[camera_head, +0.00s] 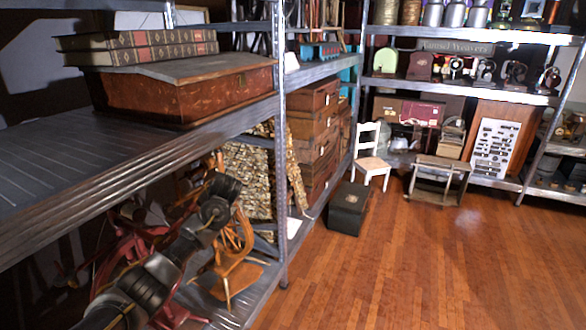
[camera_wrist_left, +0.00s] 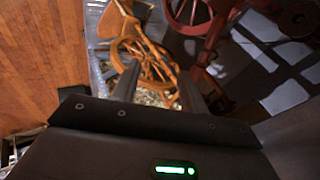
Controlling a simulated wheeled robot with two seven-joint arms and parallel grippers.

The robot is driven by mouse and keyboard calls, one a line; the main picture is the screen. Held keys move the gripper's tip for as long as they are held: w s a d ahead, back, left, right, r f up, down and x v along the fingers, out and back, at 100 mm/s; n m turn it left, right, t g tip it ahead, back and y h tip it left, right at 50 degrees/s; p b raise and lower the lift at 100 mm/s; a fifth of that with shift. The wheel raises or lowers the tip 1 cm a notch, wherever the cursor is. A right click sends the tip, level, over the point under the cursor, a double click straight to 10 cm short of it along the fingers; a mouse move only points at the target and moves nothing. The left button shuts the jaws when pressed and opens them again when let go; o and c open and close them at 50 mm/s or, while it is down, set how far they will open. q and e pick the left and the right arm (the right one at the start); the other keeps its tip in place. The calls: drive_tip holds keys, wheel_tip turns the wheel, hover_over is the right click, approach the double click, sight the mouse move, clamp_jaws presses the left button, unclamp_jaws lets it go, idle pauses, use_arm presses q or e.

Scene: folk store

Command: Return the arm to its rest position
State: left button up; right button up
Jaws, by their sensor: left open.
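My left arm reaches in from the lower left of the head view, in front of the lower shelf. The left gripper is hard to make out at the arm's far end there. In the left wrist view my left gripper (camera_wrist_left: 164,78) is open, its two dark fingers apart and nothing visibly held. A small orange-brown wooden spinning wheel (camera_wrist_left: 146,55) shows beyond and between the fingers; contact cannot be told. It also stands beside the arm in the head view (camera_head: 236,268). My right gripper is not in view.
A red spinning wheel (camera_head: 128,245) is partly hidden behind my arm. The upper shelf (camera_head: 60,165) bears a brown wooden box (camera_head: 190,98) and books (camera_head: 140,48). A white chair (camera_head: 371,163) and dark box (camera_head: 349,208) stand on the floor. The wooden floor (camera_head: 440,260) at right is clear.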

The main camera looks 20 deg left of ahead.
use_arm(q)
drive_tip(key=w+a+t, duration=0.1)
drive_tip(key=w+t, duration=0.3)
drive_tip(key=w, duration=0.2)
wheel_tip(320, 180, down, 13)
drive_tip(key=d+m+t+h, duration=0.1)
drive_tip(key=d+m, duration=0.1)
drive_tip(key=s+d+f+h, duration=0.1)
drive_tip(key=s+d+f, duration=0.1)
drive_tip(key=s+f, duration=0.55)
drive_tip(key=s+d+f+g+h, duration=0.1)
drive_tip(key=s+d+f, duration=0.25)
drive_tip(key=f, duration=0.75)
drive_tip(key=s+d+f+h, duration=0.1)
drive_tip(key=s+d+f, duration=0.1)
drive_tip(key=s+f, duration=0.55)
drive_tip(key=s+d+f+g+h, duration=0.1)
drive_tip(key=s+d+f, duration=0.2)
drive_tip(key=s+f, duration=0.65)
drive_tip(key=s+d+f+g+h, duration=0.1)
drive_tip(key=s+d+f+g, duration=0.15)
drive_tip(key=s+f, duration=0.65)
drive_tip(key=s+d+f+g, duration=0.1)
drive_tip(key=s+d, duration=0.1)
drive_tip(key=s, duration=1.3)
drive_tip(key=s+d+f+g, duration=0.1)
drive_tip(key=s+d+g, duration=0.1)
drive_tip(key=s, duration=1.3)
drive_tip(key=shift+d+b, duration=0.45)
drive_tip(key=shift+d, duration=0.05)
